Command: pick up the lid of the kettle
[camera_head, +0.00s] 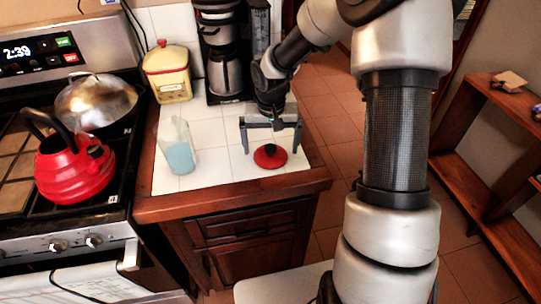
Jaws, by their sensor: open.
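A red kettle (75,168) with a black handle stands on the stove at the left. A small round red lid with a black knob (270,157) lies on the white tiled counter (217,178), near its front right corner. My gripper (272,150) points down above the lid, with its two fingers spread on either side of the knob. It is open and holds nothing. I cannot tell exactly how high the fingertips are above the lid.
A clear container with blue liquid (178,146) stands left of the gripper. A black coffee maker (222,50) and a yellow canister with a red lid (168,73) stand behind. A silver covered pan (96,100) sits on the stove. A wooden shelf (490,150) is at the right.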

